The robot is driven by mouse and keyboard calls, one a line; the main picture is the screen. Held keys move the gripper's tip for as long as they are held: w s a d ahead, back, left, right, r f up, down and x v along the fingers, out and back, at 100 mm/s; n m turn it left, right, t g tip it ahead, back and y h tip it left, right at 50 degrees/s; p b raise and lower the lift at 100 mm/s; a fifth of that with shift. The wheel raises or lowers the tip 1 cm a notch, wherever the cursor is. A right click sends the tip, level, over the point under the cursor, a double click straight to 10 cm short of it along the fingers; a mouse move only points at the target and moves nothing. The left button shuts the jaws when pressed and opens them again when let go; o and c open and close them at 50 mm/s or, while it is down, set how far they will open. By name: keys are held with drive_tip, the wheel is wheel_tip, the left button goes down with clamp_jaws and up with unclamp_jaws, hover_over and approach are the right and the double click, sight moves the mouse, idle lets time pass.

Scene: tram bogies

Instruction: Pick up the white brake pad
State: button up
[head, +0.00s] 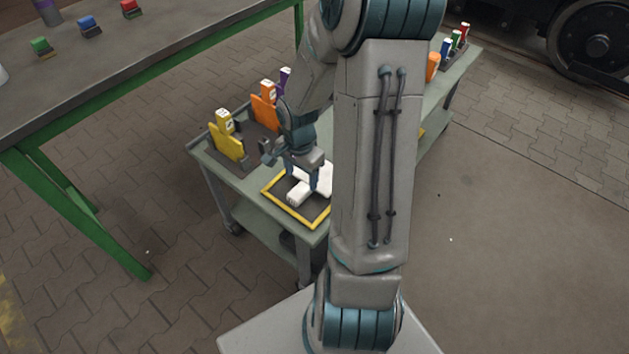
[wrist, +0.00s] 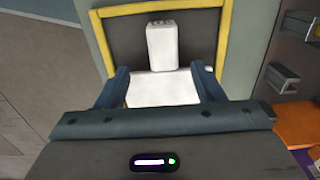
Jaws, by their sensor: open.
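The white brake pad (wrist: 164,89) lies on a dark mat with a yellow border (wrist: 226,40) on the cart. In the wrist view it shows a wide body and a narrower block (wrist: 162,42) pointing away from me. My gripper (wrist: 160,84) is open, with one finger on each side of the wide body. I cannot tell whether the fingers touch it. In the head view the white brake pad (head: 299,194) is partly hidden by my gripper (head: 308,176) and arm.
On the cart (head: 203,160), yellow (head: 231,148) and orange (head: 264,113) pads stand in holders behind the mat. More coloured pieces (head: 455,38) stand at its far right end. A green-framed table (head: 95,100) with small blocks stands at the left.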

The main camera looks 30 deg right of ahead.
sight(301, 189)
drive_tip(key=shift+w+f+b, duration=0.15)
drive_tip(key=shift+f+b, duration=0.3)
drive_tip(key=shift+f, duration=0.95)
drive_tip(key=shift+w+f+b, duration=0.1)
drive_tip(key=shift+f+b, duration=0.35)
drive_tip(key=shift+f, duration=0.9)
clamp_jaws()
drive_tip(key=shift+r, duration=0.15)
